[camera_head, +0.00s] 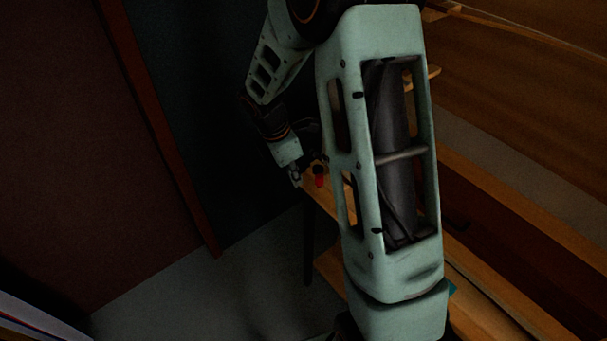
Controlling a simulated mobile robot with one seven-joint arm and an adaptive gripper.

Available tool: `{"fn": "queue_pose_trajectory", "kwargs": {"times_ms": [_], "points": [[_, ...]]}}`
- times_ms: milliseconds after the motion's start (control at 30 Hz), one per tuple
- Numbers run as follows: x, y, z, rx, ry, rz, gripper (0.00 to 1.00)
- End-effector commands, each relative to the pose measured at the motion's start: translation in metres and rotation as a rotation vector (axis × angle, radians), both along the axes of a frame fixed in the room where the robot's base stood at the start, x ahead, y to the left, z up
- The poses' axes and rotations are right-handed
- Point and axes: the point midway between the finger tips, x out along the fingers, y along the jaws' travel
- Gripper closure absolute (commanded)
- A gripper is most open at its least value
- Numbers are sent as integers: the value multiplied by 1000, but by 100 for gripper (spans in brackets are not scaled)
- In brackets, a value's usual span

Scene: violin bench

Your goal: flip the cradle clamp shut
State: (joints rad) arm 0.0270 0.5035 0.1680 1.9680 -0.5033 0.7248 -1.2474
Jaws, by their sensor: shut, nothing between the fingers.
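My gripper (297,178) is small in the view, at the left end of the wooden bench, pointing down. Its fingers look closed, with nothing seen between them. Just right of it is a small red part (319,181) with a dark top, at the bench's end. It may belong to the cradle clamp, but it is too small and dark to be sure. I cannot tell whether gripper and red part touch. My arm hides most of the bench top, and no cradle or violin can be made out.
The wooden bench (324,199) has a dark leg (308,245) at its left end. Wooden boards (530,60) fill the right side. A dark wall and a reddish-brown post (165,120) stand at left. The grey floor (225,285) left of the bench looks clear.

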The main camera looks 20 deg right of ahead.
Motion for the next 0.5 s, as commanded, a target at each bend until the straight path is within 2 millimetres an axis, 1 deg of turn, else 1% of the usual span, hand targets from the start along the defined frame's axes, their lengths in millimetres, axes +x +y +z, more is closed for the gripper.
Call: {"fn": "queue_pose_trajectory", "kwargs": {"times_ms": [33,100,300,400,500], "points": [[0,8,4,0,-1,3,100],[1,10,25,0,-8,-1,100],[-2,20,66,0,-5,-1,100],[-2,24,81,1,-4,0,100],[-3,27,91,0,-2,0,100]]}}
